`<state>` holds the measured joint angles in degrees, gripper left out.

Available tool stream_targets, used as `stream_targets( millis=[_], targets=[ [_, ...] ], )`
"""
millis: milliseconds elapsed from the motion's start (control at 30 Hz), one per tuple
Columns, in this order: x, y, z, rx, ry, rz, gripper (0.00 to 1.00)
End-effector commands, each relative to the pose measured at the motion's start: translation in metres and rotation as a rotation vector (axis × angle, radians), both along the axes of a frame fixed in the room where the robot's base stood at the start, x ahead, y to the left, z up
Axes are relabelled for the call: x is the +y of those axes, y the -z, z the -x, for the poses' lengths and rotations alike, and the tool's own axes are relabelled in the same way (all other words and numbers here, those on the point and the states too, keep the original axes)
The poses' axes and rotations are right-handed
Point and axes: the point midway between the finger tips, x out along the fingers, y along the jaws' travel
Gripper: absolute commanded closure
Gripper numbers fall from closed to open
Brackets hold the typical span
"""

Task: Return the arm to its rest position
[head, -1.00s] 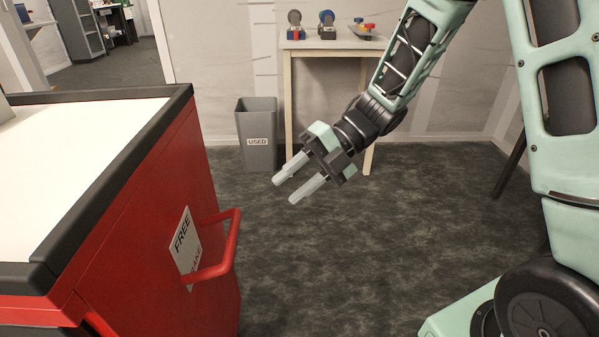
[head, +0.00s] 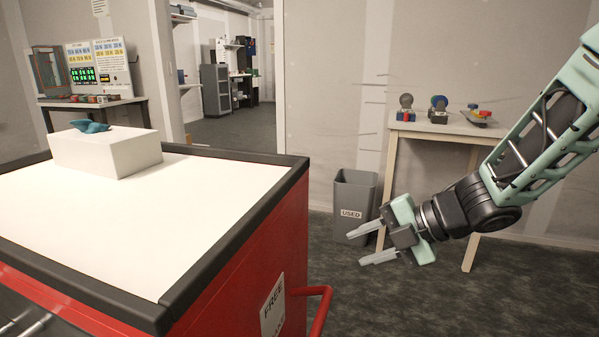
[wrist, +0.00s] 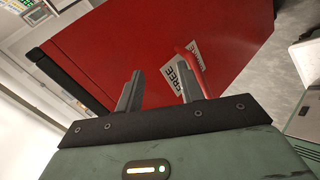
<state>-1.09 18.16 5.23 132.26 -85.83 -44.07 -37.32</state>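My gripper (head: 372,245) is at the right of the head view, to the right of the red cart and in front of the grey bin. Its two fingers are apart with nothing between them. My arm reaches down to it from the upper right. In the wrist view the open fingers (wrist: 165,98) point toward the red side of the cart, and a gap shows between them.
A red cart (head: 240,243) with a white top and a red handle (head: 322,305) stands at left. On it is a white box (head: 105,153) bearing a blue-green item (head: 90,126). A bin marked USED (head: 353,190) and a small table (head: 440,128) stand behind my gripper.

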Motion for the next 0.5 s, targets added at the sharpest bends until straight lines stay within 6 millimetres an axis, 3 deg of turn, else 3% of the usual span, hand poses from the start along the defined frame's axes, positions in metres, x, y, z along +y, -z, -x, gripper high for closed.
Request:
stream_targets(
  millis=[133,267,367,500],
  targets=[
    [0.010,-0.009,-0.004,0.119,0.367,0.020,0.62],
    [0.006,-0.007,0.016,0.279,0.683,0.031,0.62],
    [0.001,-0.001,0.048,0.432,0.914,0.047,0.62],
    [-0.005,0.009,0.107,0.652,1.190,0.086,0.62]
  ],
)
